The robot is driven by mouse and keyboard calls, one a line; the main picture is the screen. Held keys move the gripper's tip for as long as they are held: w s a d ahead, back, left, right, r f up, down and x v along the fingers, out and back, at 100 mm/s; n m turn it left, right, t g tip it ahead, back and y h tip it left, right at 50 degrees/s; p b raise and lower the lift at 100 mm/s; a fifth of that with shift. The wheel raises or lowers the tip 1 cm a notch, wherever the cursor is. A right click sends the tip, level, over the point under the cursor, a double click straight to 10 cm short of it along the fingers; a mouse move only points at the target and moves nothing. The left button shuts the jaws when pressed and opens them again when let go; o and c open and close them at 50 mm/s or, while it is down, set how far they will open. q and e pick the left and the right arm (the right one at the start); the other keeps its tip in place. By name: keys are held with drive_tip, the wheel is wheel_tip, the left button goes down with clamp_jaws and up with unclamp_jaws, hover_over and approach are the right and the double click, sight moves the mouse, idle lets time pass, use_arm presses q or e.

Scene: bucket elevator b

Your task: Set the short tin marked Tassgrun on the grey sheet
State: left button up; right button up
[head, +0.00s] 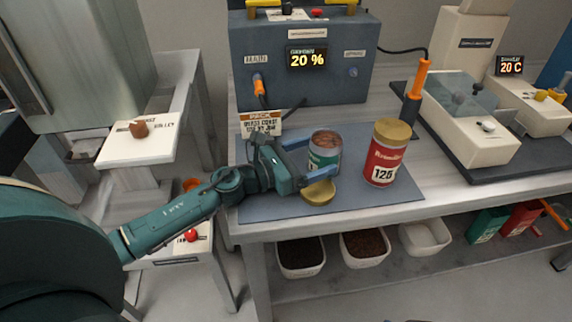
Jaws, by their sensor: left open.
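A short open tin (326,150) with a green and white label and brown contents stands upright on the grey sheet (270,208); its marking is too small and too covered to read. My left gripper (316,161) is open, with one blue finger at the tin's far left side and the other low across its near side. I cannot tell whether the fingers touch the tin. My right gripper is out of view.
A taller red tin with a gold lid (384,155) stands to the right on the sheet. A paper card (262,123) stands behind the gripper. A blue-grey box (303,80) with a display is at the back. White machines (465,125) stand at right.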

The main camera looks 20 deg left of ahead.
use_arm(q)
drive_tip(key=b+v, duration=0.1)
drive_tip(key=v, duration=0.7)
drive_tip(key=shift+f+b, duration=0.1)
drive_tip(key=shift+b, duration=0.25)
drive_tip(key=shift+s+a, duration=0.3)
drive_tip(key=shift+s, duration=0.1)
drive_tip(key=shift+a, duration=0.1)
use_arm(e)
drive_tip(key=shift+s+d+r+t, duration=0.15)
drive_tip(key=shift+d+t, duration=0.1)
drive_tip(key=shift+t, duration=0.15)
